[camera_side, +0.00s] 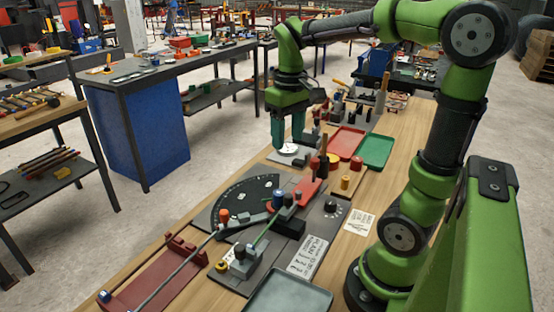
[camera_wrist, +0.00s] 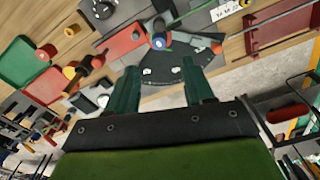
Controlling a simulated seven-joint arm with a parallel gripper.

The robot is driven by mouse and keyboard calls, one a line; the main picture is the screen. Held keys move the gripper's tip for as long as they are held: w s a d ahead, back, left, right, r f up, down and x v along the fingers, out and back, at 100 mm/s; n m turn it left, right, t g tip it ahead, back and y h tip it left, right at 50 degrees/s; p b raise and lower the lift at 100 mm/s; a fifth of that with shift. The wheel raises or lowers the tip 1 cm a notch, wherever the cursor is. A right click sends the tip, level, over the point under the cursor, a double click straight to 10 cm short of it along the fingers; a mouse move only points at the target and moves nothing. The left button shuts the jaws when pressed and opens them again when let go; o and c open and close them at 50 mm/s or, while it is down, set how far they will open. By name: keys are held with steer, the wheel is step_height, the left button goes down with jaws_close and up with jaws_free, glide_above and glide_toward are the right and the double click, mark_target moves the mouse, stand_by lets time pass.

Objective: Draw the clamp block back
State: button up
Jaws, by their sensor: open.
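The dark bending plate (camera_side: 245,200) with a graduated arc lies nearer the side camera and also shows in the wrist view (camera_wrist: 172,72). I cannot tell for sure which piece is the clamp block; a small grey block (camera_side: 243,263) with a dark knob stands at the plate's near end, well away from my gripper.
A red tray (camera_side: 346,142) and a green tray (camera_side: 376,150) lie right of my gripper. A red lever (camera_side: 309,190) and a blue-topped post (camera_side: 278,199) stand on the tool. A long rod (camera_side: 180,270) crosses a red rack (camera_side: 160,275). An empty grey tray (camera_side: 288,293) lies in front.

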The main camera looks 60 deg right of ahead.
mark_target(289, 195)
steer(key=shift+n, duration=0.3)
steer(key=f, duration=1.6)
steer(key=shift+s+a+f, duration=0.15)
steer(key=shift+s, duration=0.2)
jaws_close()
